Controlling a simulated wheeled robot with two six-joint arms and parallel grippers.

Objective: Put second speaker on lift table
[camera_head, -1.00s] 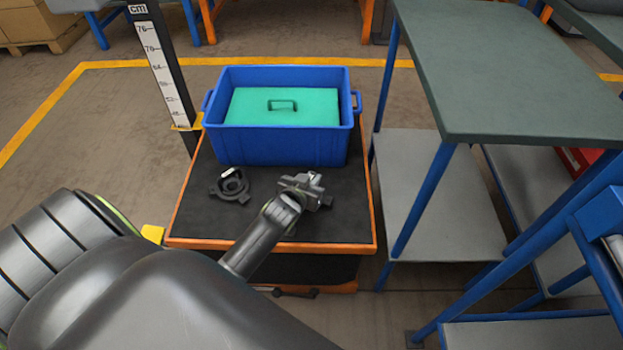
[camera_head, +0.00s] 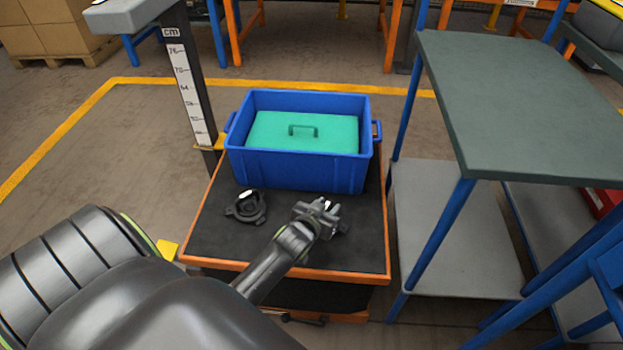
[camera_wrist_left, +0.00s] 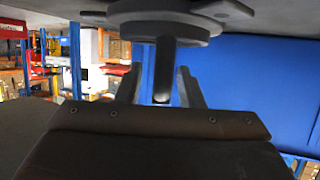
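The lift table (camera_head: 215,245) has a black top with an orange rim. One dark speaker (camera_head: 247,207) with a round base lies on its left part. My left gripper (camera_head: 318,212) is over the table's right part, low above the top. The second speaker (camera_head: 343,228) is mostly hidden by this gripper in the head view. In the left wrist view, which looks upside down, its round base and stem (camera_wrist_left: 163,70) show. The stem is between the two gripper fingers (camera_wrist_left: 160,85), with gaps on both sides. The base seems to rest on the table top. My right gripper is not in view.
A centimetre scale post (camera_head: 192,90) stands behind left. A blue-legged bench (camera_head: 530,100) is close on the right. Bare black top lies in front of the left speaker.

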